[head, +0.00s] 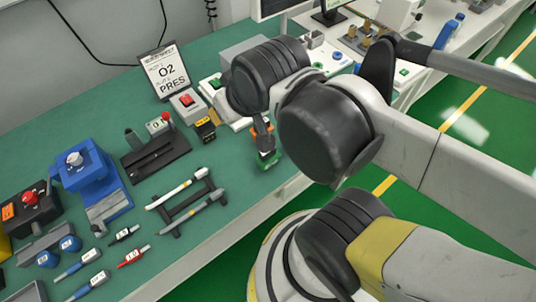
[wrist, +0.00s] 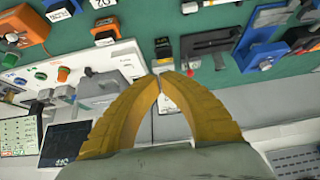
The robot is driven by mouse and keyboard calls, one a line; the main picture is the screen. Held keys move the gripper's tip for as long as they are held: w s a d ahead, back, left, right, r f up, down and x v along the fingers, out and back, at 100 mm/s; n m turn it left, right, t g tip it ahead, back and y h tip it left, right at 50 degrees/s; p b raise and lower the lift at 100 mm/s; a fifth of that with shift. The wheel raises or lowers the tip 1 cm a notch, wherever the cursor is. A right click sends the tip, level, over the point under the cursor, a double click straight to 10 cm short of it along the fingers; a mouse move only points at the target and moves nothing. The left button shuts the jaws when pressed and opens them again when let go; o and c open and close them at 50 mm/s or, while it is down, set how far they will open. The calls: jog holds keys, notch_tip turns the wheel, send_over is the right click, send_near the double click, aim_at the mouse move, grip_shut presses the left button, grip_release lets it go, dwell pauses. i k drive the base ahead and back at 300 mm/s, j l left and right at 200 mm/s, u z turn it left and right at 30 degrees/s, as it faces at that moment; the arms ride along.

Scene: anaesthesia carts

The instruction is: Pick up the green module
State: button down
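My gripper (wrist: 160,76) shows in the wrist view as two ochre fingers whose tips meet or nearly meet. Nothing is visible held between them. In the head view my gripper (head: 263,136) hangs at the bench's front edge, partly hidden by my arm. A small green piece (head: 268,159) with a bit of orange shows right below it there. It may be the green module, but most of it is covered and I cannot tell whether they touch. No green module can be made out clearly in the wrist view.
A white panel with coloured knobs (wrist: 90,60) lies close to my gripper. On the green bench (head: 110,85) stand an O2 sign (head: 166,72), a red-button box (head: 187,102), a black lever stand (head: 155,151), a tool rack (head: 185,208) and a blue vise (head: 85,170).

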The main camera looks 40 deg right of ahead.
aim_at(266, 161)
jog(key=k+j+z, duration=0.1)
jog(key=k+z, duration=0.2)
jog(key=k, duration=0.25)
jog(key=k+z, duration=0.3)
jog(key=k, duration=0.25)
jog(key=i+j, duration=0.25)
jog(key=i, duration=0.1)
